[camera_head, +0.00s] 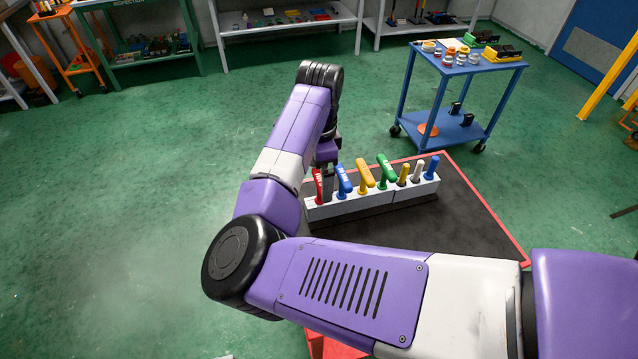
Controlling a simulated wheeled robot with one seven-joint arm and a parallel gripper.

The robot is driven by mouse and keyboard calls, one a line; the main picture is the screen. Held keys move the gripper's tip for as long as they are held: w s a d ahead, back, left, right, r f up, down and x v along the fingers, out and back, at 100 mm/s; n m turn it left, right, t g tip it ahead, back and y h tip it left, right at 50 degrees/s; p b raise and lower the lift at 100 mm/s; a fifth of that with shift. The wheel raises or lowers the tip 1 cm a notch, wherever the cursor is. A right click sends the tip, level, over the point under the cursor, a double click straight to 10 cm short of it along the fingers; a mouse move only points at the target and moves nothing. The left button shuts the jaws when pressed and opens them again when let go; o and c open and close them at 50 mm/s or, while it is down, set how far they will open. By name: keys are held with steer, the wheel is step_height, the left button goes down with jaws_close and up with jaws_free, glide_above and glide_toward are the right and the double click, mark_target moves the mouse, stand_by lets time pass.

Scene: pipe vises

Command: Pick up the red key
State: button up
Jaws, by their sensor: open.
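The red key (319,187) stands upright at the left end of a light grey rack (345,211) on a dark-topped table with a red rim. My gripper (327,172) is at the end of my purple arm, right above or beside the red key. It is small here and partly hidden by my wrist. Its jaws are open. I cannot tell whether the fingers are around the red key or just behind it.
To the right in the rack stand a blue key (343,182), a yellow key (364,177), a green key (386,172) and several smaller handles. The dark tabletop (455,215) is clear to the right. A blue cart (408,88) stands behind.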

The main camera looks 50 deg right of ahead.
steer(key=shift+f, duration=1.15)
steer(key=c, duration=1.3)
steer(key=shift+r, duration=0.1)
step_height(320, 180, up, 20)
steer(key=shift+f+b, duration=0.1)
steer(key=shift+b, duration=0.75)
